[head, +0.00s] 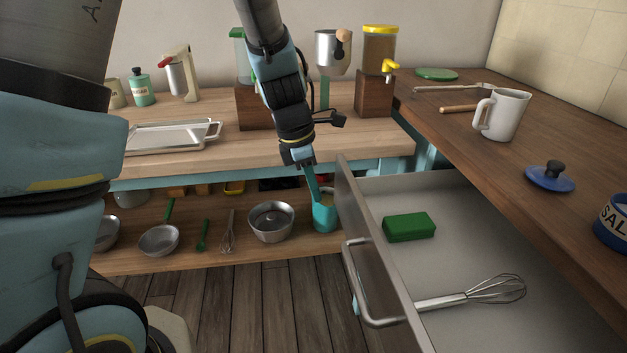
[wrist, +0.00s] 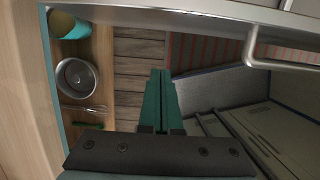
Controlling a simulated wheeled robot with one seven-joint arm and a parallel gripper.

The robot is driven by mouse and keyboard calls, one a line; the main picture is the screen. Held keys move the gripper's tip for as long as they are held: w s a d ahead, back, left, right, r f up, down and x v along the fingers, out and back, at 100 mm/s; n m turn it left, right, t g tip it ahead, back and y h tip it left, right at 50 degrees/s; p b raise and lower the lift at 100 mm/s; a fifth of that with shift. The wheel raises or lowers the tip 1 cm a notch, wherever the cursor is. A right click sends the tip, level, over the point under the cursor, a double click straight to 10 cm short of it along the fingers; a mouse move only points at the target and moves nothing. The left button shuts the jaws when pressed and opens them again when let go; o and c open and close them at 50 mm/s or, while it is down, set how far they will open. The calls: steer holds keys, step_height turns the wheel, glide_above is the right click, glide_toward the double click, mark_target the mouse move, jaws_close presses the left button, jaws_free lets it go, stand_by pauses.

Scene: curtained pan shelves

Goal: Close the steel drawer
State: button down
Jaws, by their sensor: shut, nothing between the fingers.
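The steel drawer (head: 377,262) stands pulled open below the right counter, with a bar handle (head: 352,290) on its front. Inside it lie a green block (head: 409,227) and a whisk (head: 470,294). My gripper (head: 317,195) points down just left of the drawer front's far end in the head view, its fingers shut and empty. In the wrist view the shut fingers (wrist: 160,73) show over the floor, apart from the drawer front (wrist: 200,20) and its handle (wrist: 252,48).
The wooden counter (head: 200,158) lies behind, with a metal tray (head: 170,136). The shelf below holds a teal pot (head: 326,216), a steel pan (head: 271,222) and utensils. A white mug (head: 503,115) and blue lid (head: 550,177) sit on the right counter. The floor (head: 245,300) before the drawer is clear.

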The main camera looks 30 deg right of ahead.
steer(key=s+d+f+p, duration=0.1)
steer(key=d+f, duration=0.4)
steer(key=shift+s+f, duration=0.15)
steer(key=shift+s, duration=0.15)
steer(key=shift+d+p, duration=0.1)
steer(key=shift+p, duration=0.2)
